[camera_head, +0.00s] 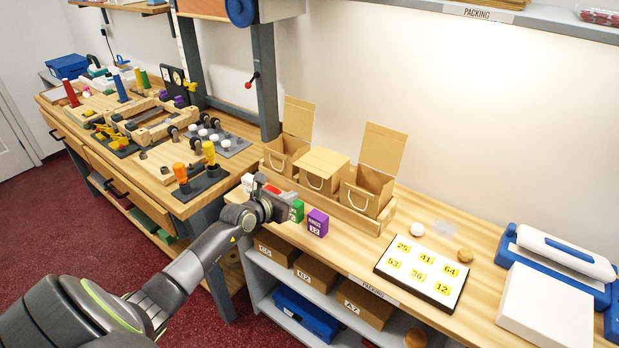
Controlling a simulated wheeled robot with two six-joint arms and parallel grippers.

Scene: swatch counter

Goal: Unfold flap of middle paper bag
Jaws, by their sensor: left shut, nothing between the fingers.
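Three brown paper bags with white string handles stand in a row in a wooden tray (343,212) on the counter. The middle paper bag (318,182) has its flap (324,161) folded down flat over its top. The left bag (283,152) and the right bag (366,190) have their flaps standing upright. My left gripper (284,204) is shut and empty, in front of the tray and lower left of the middle bag, apart from it. It partly hides small blocks behind it. My right gripper is not in view.
A green block (297,211) and a purple numbered block (317,223) stand in front of the tray. A tool bench (190,205) is at left.

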